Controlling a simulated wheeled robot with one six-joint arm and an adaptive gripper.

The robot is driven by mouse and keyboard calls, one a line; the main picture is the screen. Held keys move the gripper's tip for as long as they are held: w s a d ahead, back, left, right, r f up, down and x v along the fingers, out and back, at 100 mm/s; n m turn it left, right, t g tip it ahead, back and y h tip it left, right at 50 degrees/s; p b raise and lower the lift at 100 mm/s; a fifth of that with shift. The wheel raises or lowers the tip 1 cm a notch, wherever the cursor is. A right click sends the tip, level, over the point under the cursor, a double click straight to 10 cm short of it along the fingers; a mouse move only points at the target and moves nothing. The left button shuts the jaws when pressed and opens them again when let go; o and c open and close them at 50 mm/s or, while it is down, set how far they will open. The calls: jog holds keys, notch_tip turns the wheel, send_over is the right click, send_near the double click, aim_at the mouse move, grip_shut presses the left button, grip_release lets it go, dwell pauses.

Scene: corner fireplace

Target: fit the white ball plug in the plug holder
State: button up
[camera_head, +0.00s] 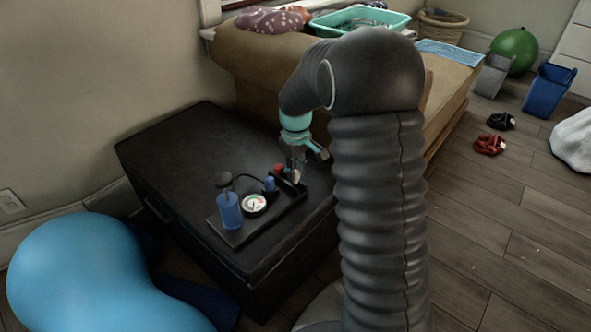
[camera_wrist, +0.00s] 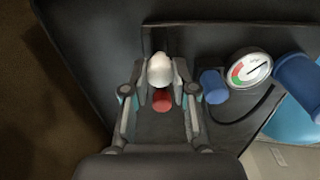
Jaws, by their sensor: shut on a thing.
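The white plug (camera_head: 296,176) also shows small below the fingers in the head view. A red plug (camera_wrist: 162,101) and a blue plug (camera_wrist: 212,86) are close by. The plug holder's slots are hidden under the plug and fingers. I cannot tell whether the white plug is seated or held above.
The black tray (camera_head: 236,238) lies on a dark chest (camera_head: 180,150), with a round gauge (camera_head: 255,204), a black hose and a blue pump (camera_head: 229,210). A large blue balloon-like shape (camera_head: 80,275) is at front left. The chest top left of the tray is clear.

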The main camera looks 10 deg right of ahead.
jog(key=shift+f+b, duration=0.55)
jog(key=shift+f, duration=0.5)
dwell(0.5)
jog(key=o, duration=1)
jog(key=shift+c, duration=0.2)
notch_tip(320, 180, up, 12)
